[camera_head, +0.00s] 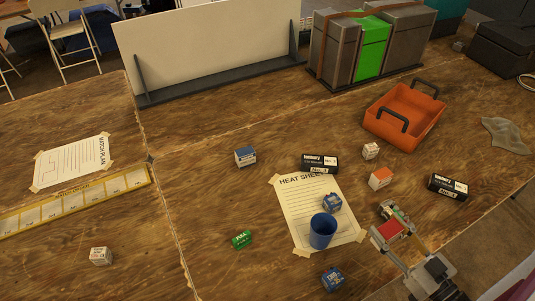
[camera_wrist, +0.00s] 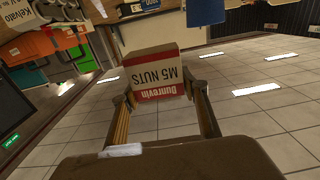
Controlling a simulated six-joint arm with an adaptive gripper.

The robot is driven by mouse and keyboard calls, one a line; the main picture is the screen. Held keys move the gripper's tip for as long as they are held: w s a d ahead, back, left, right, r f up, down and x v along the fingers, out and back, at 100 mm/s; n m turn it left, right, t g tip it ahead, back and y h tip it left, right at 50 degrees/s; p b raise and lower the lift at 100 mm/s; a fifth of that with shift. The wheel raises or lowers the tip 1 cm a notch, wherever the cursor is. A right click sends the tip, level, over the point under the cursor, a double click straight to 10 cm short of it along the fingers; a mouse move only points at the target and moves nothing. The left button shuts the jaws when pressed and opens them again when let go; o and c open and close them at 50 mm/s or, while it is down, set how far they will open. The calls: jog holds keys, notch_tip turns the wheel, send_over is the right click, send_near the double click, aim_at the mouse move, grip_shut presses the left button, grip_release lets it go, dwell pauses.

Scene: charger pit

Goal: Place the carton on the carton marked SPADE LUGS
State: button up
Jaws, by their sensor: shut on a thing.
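My gripper (camera_head: 393,222) is at the lower right in the head view, above the table near its front edge. It is shut on a red and cream carton (camera_head: 390,230). In the wrist view this carton (camera_wrist: 157,75) reads "Dunrevin M5 NUTS" upside down, with a finger on each side. No SPADE LUGS lettering is readable. In the wrist view a white "Kelvato" carton (camera_wrist: 20,14) is cut off at the top left.
A blue cup (camera_head: 322,232) and a blue box (camera_head: 332,203) stand on the heat sheet (camera_head: 298,222). Another blue box (camera_head: 333,279), a green can-like item (camera_head: 241,239) and black boxes (camera_head: 320,163) (camera_head: 448,186) lie around. An orange tray (camera_head: 404,117) stands behind. The left-centre table is mostly clear.

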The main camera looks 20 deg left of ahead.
jog(key=w+a+r+n+g+y, duration=0.15)
jog(key=w+r, duration=0.35)
jog(key=w, duration=0.5)
jog(key=w+d+x, duration=0.1)
jog(key=x, duration=1.7)
jog(key=w+a+m+t+h, duration=0.1)
jog(key=a+m+t+h, duration=0.1)
jog(key=a, duration=3)
jog(key=shift+w, duration=0.2)
jog(key=shift+a+r, duration=0.1)
jog(key=shift+f, duration=3.1)
jog(key=shift+f, duration=0.1)
